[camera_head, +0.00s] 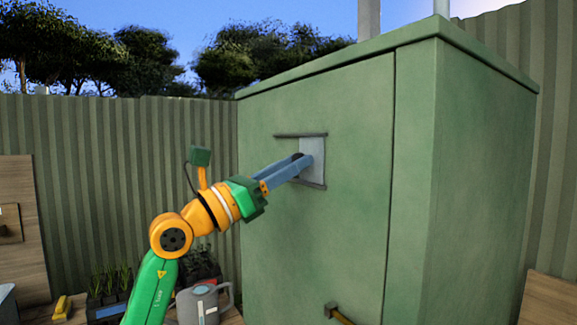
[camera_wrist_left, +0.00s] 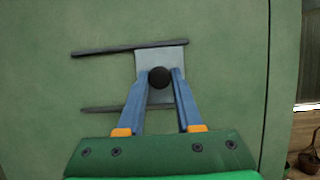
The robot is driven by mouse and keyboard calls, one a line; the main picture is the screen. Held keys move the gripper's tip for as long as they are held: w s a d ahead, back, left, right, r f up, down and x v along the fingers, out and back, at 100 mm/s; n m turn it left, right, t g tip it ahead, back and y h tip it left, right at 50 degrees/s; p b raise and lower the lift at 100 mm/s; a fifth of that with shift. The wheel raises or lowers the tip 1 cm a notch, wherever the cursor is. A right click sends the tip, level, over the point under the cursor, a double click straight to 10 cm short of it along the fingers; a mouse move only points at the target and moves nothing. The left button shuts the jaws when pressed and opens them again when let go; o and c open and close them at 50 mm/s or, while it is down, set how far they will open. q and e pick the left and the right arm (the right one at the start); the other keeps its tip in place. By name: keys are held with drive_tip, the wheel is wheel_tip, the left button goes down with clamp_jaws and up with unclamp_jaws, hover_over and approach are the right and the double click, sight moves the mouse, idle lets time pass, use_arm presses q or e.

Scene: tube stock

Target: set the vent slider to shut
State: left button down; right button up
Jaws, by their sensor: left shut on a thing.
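The vent slider is a pale grey plate (camera_head: 313,152) between two dark horizontal rails on the front of a green cabinet (camera_head: 350,220). In the left wrist view the plate (camera_wrist_left: 174,58) sits at the right end of the rails, and a round black knob (camera_wrist_left: 159,77) stands out from it. My left gripper (camera_head: 301,162) reaches the plate from the left. In the left wrist view its blue fingers (camera_wrist_left: 159,80) stand on both sides of the knob and are shut on it. The head view mostly hides the knob behind the fingers. My right gripper is not in view.
A watering can (camera_head: 204,303), seedling trays (camera_head: 108,285) and a yellow object (camera_head: 62,307) stand low at the left. A handle (camera_head: 338,314) sticks out low on the cabinet. A corrugated fence (camera_head: 110,190) stands behind. The cabinet face around the rails is clear.

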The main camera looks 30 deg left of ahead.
use_arm(q)
drive_tip(key=shift+f, duration=0.1)
drive_tip(key=c, duration=0.9)
unclamp_jaws()
drive_tip(key=o, duration=0.3)
drive_tip(key=shift+d, duration=0.1)
drive_tip(key=b+v, duration=0.5)
drive_tip(key=v, duration=0.2)
drive_tip(key=shift+s+d, duration=0.15)
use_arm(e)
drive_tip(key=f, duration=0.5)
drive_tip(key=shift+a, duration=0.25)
